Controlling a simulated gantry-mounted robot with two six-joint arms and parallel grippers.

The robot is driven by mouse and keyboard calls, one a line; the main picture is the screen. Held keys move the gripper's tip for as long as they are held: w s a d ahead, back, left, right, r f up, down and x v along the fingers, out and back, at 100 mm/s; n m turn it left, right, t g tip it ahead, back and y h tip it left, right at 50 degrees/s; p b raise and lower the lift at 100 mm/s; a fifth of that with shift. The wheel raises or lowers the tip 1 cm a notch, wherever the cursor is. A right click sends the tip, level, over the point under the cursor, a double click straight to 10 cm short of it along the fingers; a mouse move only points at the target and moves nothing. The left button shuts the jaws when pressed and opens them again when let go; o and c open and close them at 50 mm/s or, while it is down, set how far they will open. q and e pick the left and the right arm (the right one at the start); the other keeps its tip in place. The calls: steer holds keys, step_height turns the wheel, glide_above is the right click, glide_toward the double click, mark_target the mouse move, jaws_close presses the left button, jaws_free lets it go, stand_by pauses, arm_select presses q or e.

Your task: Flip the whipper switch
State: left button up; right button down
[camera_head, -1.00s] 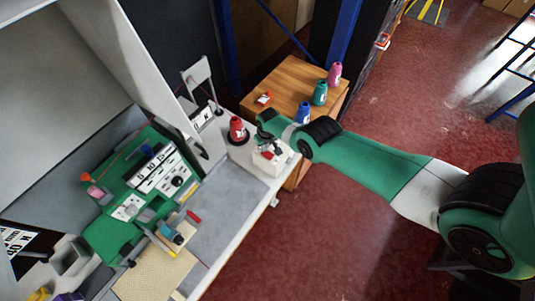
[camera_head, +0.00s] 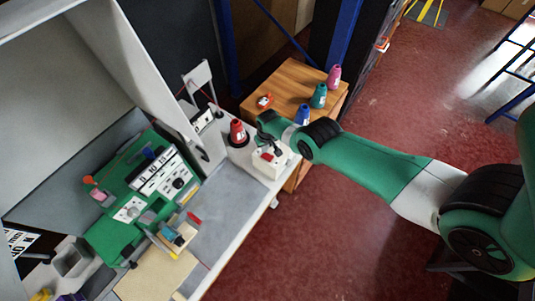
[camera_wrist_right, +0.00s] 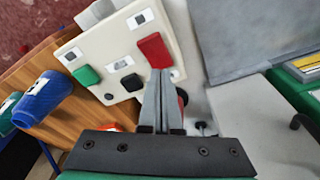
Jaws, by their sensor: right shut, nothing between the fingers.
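The white switch box (camera_head: 262,163) stands at the far right corner of the worktable in the head view. In the right wrist view its pale panel (camera_wrist_right: 113,33) carries a red switch (camera_wrist_right: 153,50), a green switch (camera_wrist_right: 86,75) and black knobs. My right gripper (camera_wrist_right: 160,76) is shut and empty, its fingertips at the lower edge of the red switch. I cannot tell whether they touch it. In the head view the right gripper (camera_head: 270,147) is small and dark above the box. My left gripper is not in view.
A red cone spool (camera_head: 238,133) stands close beside the box. A wooden cabinet (camera_head: 288,83) behind holds blue (camera_head: 303,115), green (camera_head: 319,96) and pink (camera_head: 334,77) spools. A green machine (camera_head: 140,197) lies to the left; the grey tabletop (camera_head: 225,205) between is mostly clear.

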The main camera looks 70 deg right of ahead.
mark_target(265, 155)
step_height(265, 155, up, 5)
steer(key=p, duration=0.4)
stand_by(0.5)
